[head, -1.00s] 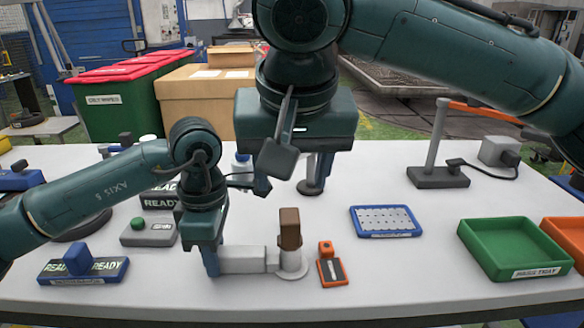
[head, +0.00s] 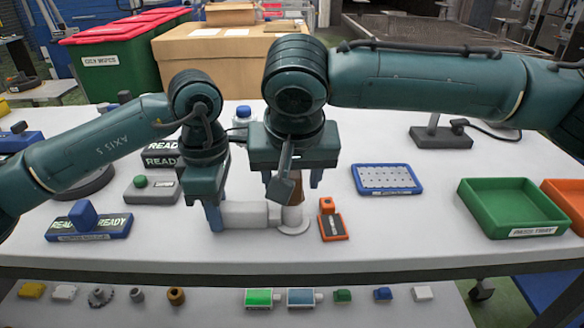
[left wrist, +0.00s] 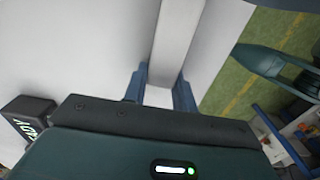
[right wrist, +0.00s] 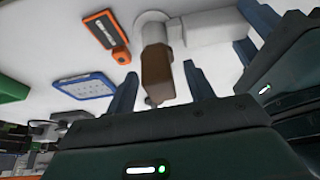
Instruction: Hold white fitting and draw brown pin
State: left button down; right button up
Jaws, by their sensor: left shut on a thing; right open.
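The white fitting (head: 245,214) lies on the table, a horizontal arm joined to an upright socket on a round base. My left gripper (head: 214,214) is shut on the arm's left end; the left wrist view shows the fitting (left wrist: 178,40) between its fingers (left wrist: 160,88). The brown pin (head: 297,191) stands upright in the socket, partly hidden by my right arm. My right gripper (head: 293,182) is open above it, pointing down. In the right wrist view the pin (right wrist: 156,72) shows between the open fingers (right wrist: 160,85), with a gap on each side.
An orange block with a slot (head: 333,226) stands close right of the fitting. A blue perforated tray (head: 388,180) and a green tray (head: 515,225) lie farther right. A blue-handled READY block (head: 88,226) is at left. The front table strip is clear.

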grip_shut()
dwell(0.9)
